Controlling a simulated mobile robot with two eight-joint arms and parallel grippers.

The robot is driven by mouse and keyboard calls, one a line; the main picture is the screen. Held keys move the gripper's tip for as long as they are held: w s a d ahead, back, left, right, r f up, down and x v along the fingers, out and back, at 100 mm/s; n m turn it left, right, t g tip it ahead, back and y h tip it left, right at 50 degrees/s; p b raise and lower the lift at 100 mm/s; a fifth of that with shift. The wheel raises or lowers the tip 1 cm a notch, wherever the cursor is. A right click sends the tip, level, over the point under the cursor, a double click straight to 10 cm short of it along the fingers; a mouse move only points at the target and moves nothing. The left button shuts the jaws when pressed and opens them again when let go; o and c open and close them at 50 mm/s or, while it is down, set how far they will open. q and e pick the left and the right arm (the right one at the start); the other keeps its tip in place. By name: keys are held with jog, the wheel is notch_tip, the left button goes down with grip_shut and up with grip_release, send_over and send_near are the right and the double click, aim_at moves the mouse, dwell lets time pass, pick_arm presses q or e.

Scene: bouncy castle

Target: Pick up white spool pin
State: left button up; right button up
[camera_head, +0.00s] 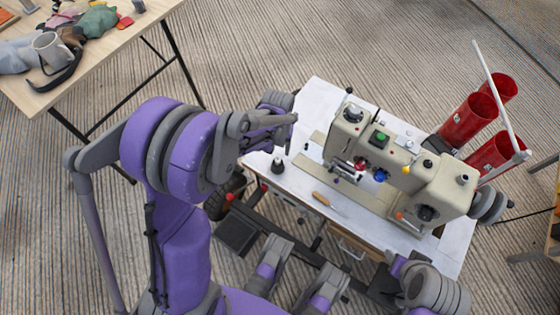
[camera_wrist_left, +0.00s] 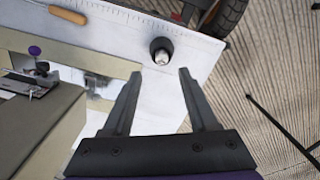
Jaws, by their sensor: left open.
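A small upright piece with a dark round base and a pale top (camera_head: 278,165), which looks like the white spool pin, stands on the left part of the white sewing table (camera_head: 312,97). In the left wrist view its dark base and shiny pale top (camera_wrist_left: 161,52) show just beyond the fingertips. My left gripper (camera_head: 290,134) is open and empty above the table, close to this piece.
A beige sewing machine (camera_head: 350,130) stands right of the piece. An orange-handled tool (camera_head: 328,203) lies near the table's front edge; its handle (camera_wrist_left: 67,14) also shows in the wrist view. Red cones (camera_head: 468,118) stand at the right. A wooden table (camera_head: 100,55) is upper left.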

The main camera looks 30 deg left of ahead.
aim_at(278, 160)
pick_arm(q)
jog(key=f+b, duration=0.2)
jog(key=f, duration=0.5)
jog(key=shift+a+f, duration=0.2)
grip_shut()
